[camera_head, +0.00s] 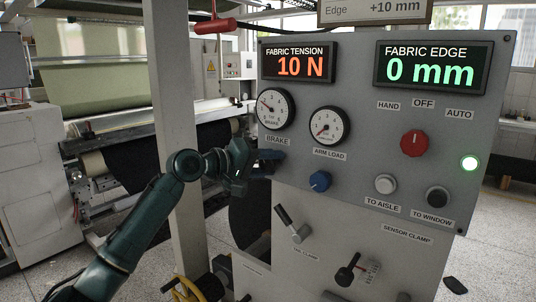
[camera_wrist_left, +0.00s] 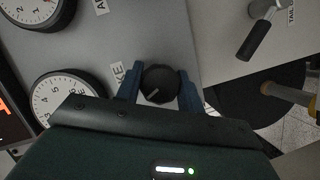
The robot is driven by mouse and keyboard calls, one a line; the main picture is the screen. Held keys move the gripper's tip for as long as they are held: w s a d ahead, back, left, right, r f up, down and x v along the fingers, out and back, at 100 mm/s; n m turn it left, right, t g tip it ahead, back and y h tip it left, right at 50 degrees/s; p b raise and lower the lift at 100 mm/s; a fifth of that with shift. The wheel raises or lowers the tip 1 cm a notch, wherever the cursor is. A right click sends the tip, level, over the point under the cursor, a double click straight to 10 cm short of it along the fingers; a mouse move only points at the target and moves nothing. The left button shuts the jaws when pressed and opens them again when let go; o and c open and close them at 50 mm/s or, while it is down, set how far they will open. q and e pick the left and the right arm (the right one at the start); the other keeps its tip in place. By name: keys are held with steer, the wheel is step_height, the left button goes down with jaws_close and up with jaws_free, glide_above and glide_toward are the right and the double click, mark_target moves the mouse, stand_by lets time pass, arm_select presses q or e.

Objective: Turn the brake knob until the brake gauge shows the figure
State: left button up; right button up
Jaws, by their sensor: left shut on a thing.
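The brake gauge (camera_head: 275,109) is a round white dial at the panel's left, its needle pointing up and left; its small figures are hard to read. It also shows in the left wrist view (camera_wrist_left: 65,97), partly covered by my gripper. The black brake knob (camera_wrist_left: 159,85) has a pale pointer line and sits between the blue fingers of my left gripper (camera_wrist_left: 159,88), which is shut on it. In the head view my left gripper (camera_head: 264,162) is at the panel's left edge below the BRAKE label, and hides the knob. My right gripper is out of view.
Clamp levers (camera_head: 293,222) stick out below.

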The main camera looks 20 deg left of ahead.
arm_select(q)
steer(key=shift+m+y+p, duration=0.4)
steer(key=shift+m+p, duration=0.3)
steer(key=shift+m, duration=0.1)
steer(key=o, duration=1)
steer(key=b+v, duration=0.3)
steer(key=v, duration=1)
steer(key=shift+r, duration=0.1)
